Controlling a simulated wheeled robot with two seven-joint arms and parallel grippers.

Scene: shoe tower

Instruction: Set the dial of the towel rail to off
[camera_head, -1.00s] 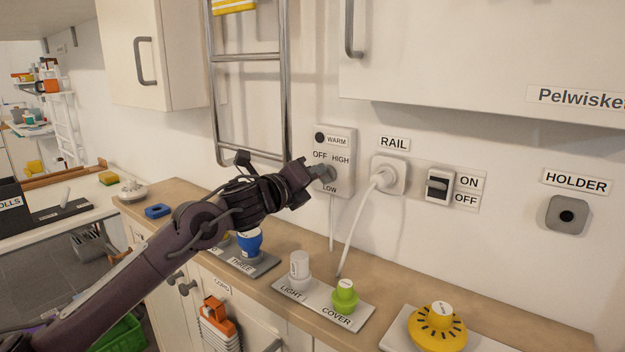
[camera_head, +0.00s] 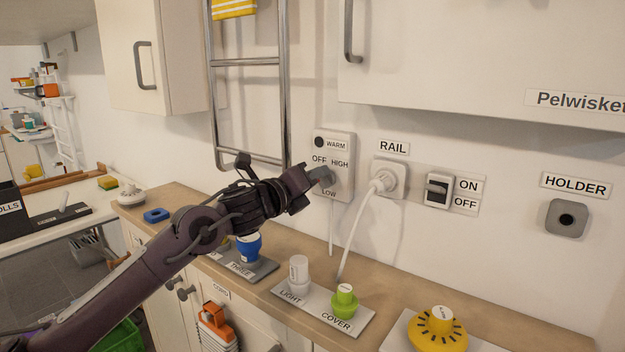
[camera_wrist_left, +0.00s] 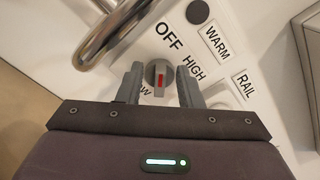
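The towel rail's control box (camera_head: 345,150) is on the wall, with WARM, OFF, HIGH and LOW labels. LOW is partly covered by a finger. I cannot tell exactly which label the red mark points to. My left gripper (camera_wrist_left: 158,80) is open, with one finger on each side of the dial and visible gaps between. In the head view the left gripper (camera_head: 316,186) is at the box's lower left and largely hides the dial. My right gripper is not in view.
The metal towel rail (camera_head: 247,61) hangs left of the box. A RAIL socket with a white plug (camera_head: 383,181) and an ON/OFF switch (camera_head: 438,190) are to the right. Below, the counter holds a white knob (camera_head: 299,268), a green knob (camera_head: 344,302) and a yellow dial (camera_head: 437,330).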

